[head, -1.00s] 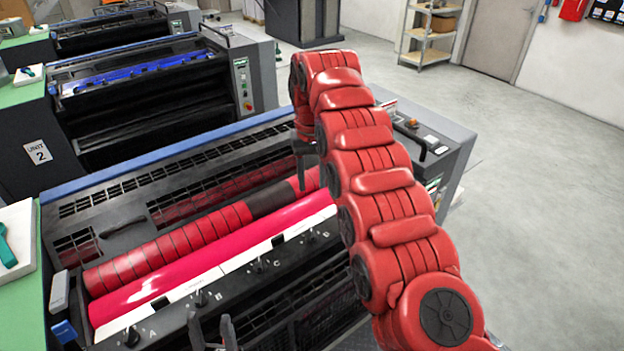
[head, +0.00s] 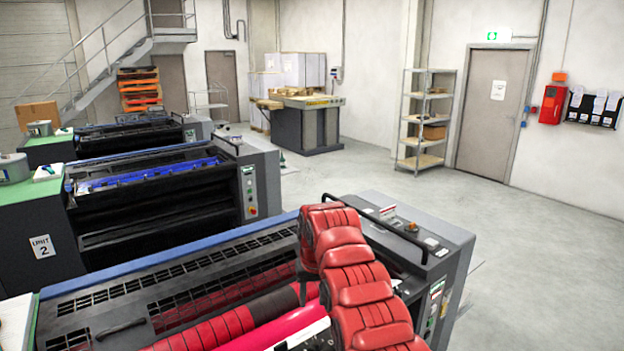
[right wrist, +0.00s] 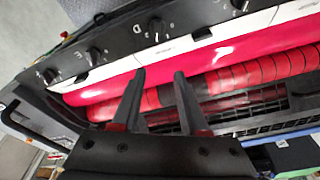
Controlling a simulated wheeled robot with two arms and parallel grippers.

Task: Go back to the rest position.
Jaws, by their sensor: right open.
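My right arm (head: 345,265), red and segmented, reaches from the bottom right over the near ink unit (head: 185,275). My right gripper (right wrist: 159,73) is open and empty in the right wrist view, with a clear gap between its two dark fingers. The fingers point toward the glossy magenta roller (right wrist: 230,52) and the red segmented roller (right wrist: 245,75). Whether the fingertips touch anything is not clear. In the head view the arm hides most of this gripper. My left gripper is not in view.
Knobs (right wrist: 155,28) line the dark panel beside the magenta roller. Unit 2 (head: 160,190), with a blue roller, stands behind the near unit. A metal shelf (head: 425,120) stands by the grey door (head: 490,110). Open floor (head: 550,240) lies to the right.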

